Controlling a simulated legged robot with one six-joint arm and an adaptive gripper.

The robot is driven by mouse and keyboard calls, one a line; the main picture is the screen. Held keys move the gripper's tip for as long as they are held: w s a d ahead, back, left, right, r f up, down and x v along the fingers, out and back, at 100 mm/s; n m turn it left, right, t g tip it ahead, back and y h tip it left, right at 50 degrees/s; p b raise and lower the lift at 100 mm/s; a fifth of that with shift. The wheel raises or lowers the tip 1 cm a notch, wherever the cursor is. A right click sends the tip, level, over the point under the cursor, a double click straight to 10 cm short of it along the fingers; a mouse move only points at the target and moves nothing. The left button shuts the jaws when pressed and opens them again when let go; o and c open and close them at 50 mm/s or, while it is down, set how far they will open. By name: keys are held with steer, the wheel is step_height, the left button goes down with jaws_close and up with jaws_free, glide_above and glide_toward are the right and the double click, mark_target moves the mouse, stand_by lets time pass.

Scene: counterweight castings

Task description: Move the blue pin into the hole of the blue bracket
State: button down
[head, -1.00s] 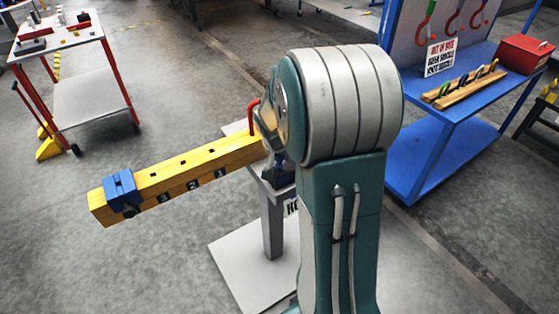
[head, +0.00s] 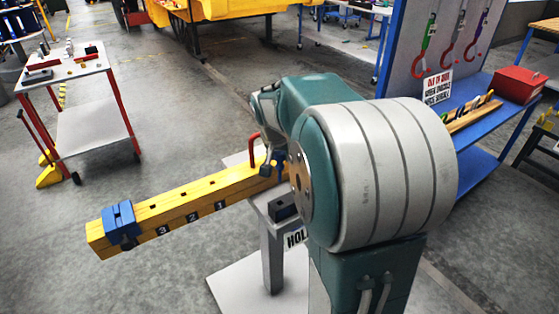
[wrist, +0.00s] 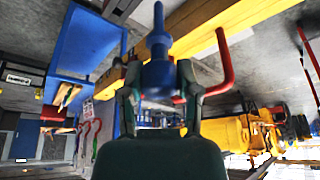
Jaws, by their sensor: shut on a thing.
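In the wrist view the blue pin (wrist: 159,48) is held between the fingertips of my gripper (wrist: 159,82), its narrow end pointing away from the palm. The yellow beam passes close behind it in the picture. In the head view a blue block (head: 119,222), which looks like the blue bracket, wraps over the left end of the beam. Its hole cannot be made out. In the head view my arm hides most of my gripper and the pin, near the beam's right end. The pin is well apart from this block.
The numbered yellow beam (head: 188,206) rests on a grey post (head: 270,250). A red bent rod (head: 253,148) stands at its right part and shows close beside the pin in the wrist view (wrist: 224,62). A blue rack stands right, a cart (head: 90,120) left.

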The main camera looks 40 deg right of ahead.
steer(key=shift+r, duration=2.45)
